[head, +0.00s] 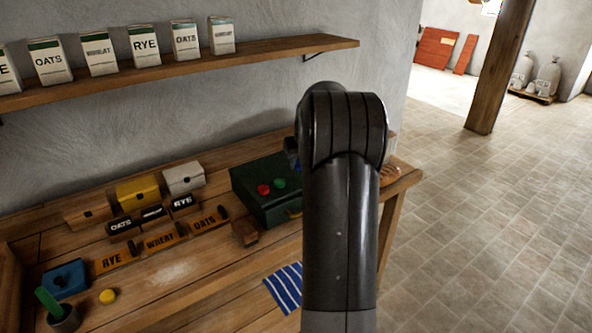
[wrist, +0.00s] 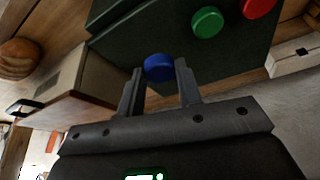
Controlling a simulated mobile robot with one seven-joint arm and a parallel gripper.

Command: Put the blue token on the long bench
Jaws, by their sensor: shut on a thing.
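The blue token (wrist: 158,68) is held between the two fingertips of my gripper (wrist: 160,84) in the wrist view. In the head view my arm hides most of the gripper, and only a small blue patch shows at its left edge. The token is at or above the dark green box (head: 262,208), which stands on the long wooden bench (head: 185,285); I cannot tell whether they touch. A green token (head: 279,183) and a red token (head: 263,190) lie on the box's top. They also show in the wrist view as green (wrist: 207,22) and red (wrist: 257,6).
A yellow box (head: 138,192), a white box (head: 184,178), word-labelled blocks, a blue box (head: 64,279) and a striped cloth (head: 284,288) are on the bench. A bread loaf (wrist: 17,58) is at the right end. A shelf (head: 200,64) with cartons hangs above. The front-left bench top has bare patches.

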